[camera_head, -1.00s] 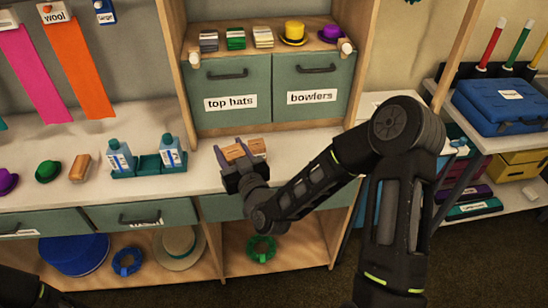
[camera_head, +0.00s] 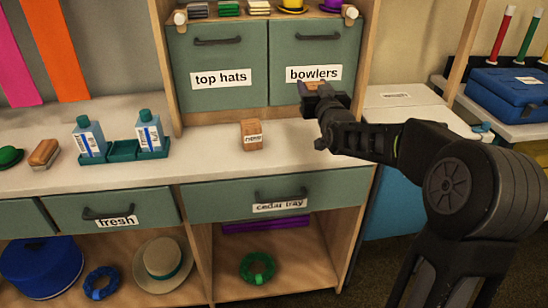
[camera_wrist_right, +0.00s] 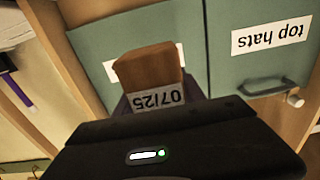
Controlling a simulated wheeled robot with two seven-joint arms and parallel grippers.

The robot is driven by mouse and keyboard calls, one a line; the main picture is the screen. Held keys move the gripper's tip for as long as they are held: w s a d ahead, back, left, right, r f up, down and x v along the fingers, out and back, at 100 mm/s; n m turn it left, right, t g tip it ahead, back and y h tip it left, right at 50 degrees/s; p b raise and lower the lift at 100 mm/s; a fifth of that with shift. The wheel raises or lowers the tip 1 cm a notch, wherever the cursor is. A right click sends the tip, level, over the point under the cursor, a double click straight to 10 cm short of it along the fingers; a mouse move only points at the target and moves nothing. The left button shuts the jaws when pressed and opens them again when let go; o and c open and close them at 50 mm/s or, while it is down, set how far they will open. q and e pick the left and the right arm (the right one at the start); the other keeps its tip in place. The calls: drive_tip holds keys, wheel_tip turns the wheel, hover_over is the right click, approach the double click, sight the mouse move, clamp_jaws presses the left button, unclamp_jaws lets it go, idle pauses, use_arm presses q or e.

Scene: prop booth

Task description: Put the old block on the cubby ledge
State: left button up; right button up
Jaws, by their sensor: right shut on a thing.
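My right gripper (camera_head: 319,96) is shut on a wooden block (camera_head: 317,84), held in the air in front of the bowlers door. The cubby ledge (camera_head: 262,17) runs above the top hats and bowlers doors, higher than the held block. It bears several small stacks and a yellow hat. My left gripper is out of view.
A teal tray (camera_head: 122,151) with two bottles stands on the white counter (camera_head: 205,150), left of the second block. A brown brush-like thing (camera_head: 44,152) and a green hat (camera_head: 8,157) lie farther left. Wooden pegs (camera_head: 351,12) stick out at the ledge's ends.

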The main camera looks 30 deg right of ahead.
drive_tip(key=shift+s+d+f, duration=0.15)
drive_tip(key=shift+d+f, duration=0.35)
drive_tip(key=shift+d, duration=0.35)
drive_tip(key=shift+f+b, duration=0.4)
drive_tip(key=shift+f, duration=2.75)
drive_tip(key=shift+f+b, duration=0.3)
drive_tip(key=shift+f, duration=1.55)
